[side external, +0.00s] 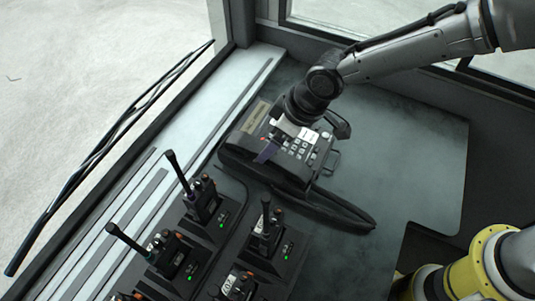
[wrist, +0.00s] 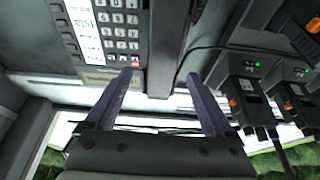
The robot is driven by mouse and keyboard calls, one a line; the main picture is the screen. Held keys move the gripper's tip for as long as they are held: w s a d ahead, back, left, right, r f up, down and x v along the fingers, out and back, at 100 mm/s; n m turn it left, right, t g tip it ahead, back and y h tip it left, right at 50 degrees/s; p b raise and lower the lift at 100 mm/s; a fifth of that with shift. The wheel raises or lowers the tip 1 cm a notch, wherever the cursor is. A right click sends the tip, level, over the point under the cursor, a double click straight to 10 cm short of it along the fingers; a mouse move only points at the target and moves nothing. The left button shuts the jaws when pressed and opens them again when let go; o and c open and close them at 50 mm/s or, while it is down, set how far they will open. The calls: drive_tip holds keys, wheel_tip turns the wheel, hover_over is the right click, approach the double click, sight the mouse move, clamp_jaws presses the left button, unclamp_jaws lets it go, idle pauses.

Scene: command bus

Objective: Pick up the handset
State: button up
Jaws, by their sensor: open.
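A desk phone (side external: 300,150) with a keypad sits on the grey desk, partly hidden by my gripper. A long dark bar, which looks like the handset (side external: 250,169), lies along the phone's near side. In the wrist view the handset (wrist: 169,50) runs up the picture beside the keypad (wrist: 119,30). My gripper (wrist: 160,77) is open and empty, with two purple fingers. In the wrist view its fingertips lie on either side of the handset's lower end; the height gap cannot be judged.
Several radios with antennas stand in chargers with green lights, near the phone; one is this radio (side external: 203,200). A dark cord (side external: 345,212) loops on the desk (side external: 415,160). The window ledge (side external: 190,125) is at the left. The desk's right part is clear.

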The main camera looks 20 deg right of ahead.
drive_tip(key=x, duration=0.5)
drive_tip(key=shift+s+a+f, duration=0.1)
drive_tip(key=shift+s+a, duration=0.05)
